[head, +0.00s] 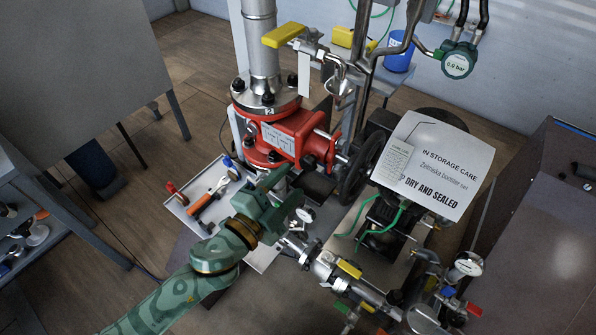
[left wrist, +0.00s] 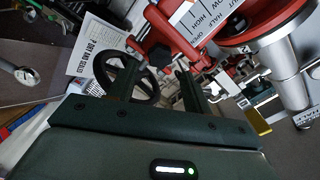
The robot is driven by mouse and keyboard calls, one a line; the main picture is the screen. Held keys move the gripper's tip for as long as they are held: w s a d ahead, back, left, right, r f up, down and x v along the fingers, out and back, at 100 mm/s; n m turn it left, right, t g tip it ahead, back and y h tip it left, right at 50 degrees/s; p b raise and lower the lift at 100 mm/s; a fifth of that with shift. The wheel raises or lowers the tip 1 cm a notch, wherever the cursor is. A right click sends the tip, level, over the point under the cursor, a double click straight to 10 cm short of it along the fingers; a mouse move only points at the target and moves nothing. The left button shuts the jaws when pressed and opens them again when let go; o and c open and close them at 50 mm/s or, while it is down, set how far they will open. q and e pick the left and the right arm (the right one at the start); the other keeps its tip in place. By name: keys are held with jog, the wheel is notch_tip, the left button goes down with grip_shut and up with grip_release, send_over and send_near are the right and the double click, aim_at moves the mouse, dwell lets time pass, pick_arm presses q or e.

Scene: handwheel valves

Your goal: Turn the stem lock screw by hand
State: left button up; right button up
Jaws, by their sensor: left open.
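The red valve (head: 285,135) stands on a steel pipe, with a black spoked handwheel (head: 362,168) on its right side. In the left wrist view, a small black lobed knob (left wrist: 159,55), which looks like the stem lock screw, sits on the red yoke (left wrist: 170,30). The handwheel (left wrist: 135,82) shows behind my finger there. My left gripper (head: 284,196) is open below the red valve. In the left wrist view its two fingers (left wrist: 155,74) point toward the knob, which appears between their tips. I cannot tell the remaining distance. In the head view I cannot make out the knob.
A paper sign (head: 432,165) hangs right of the handwheel. A yellow-handled lever (head: 285,35) juts out above the valve. A tray (head: 190,185) with tools lies left of my gripper. Pipe fittings with a yellow tag (head: 348,268) and gauges crowd the lower right.

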aim_at(305, 167)
pick_arm(q)
jog(key=shift+x, duration=2.35)
jog(key=c, duration=0.7)
